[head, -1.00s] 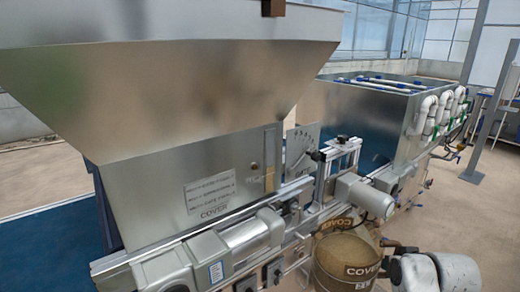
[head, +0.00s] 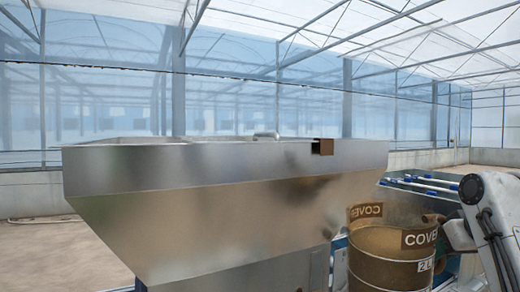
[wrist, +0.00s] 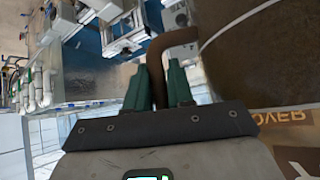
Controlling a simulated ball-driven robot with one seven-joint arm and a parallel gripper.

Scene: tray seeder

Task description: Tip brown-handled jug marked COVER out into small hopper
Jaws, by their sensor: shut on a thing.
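The brown jug (head: 385,268) marked COVER stands upright in the air at the lower right of the head view, mouth upward. The jug's round body (wrist: 245,35) fills the upper right there. The metal hopper (head: 215,215) is left of the jug in the head view. The jug's mouth shows lower in the picture than the hopper's rim. The hopper's inside is hidden.
A tank with white and blue pipes (head: 435,183) stands behind the jug at right. White pipes (wrist: 40,88) also show at left in the wrist view. Air above the hopper is clear.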

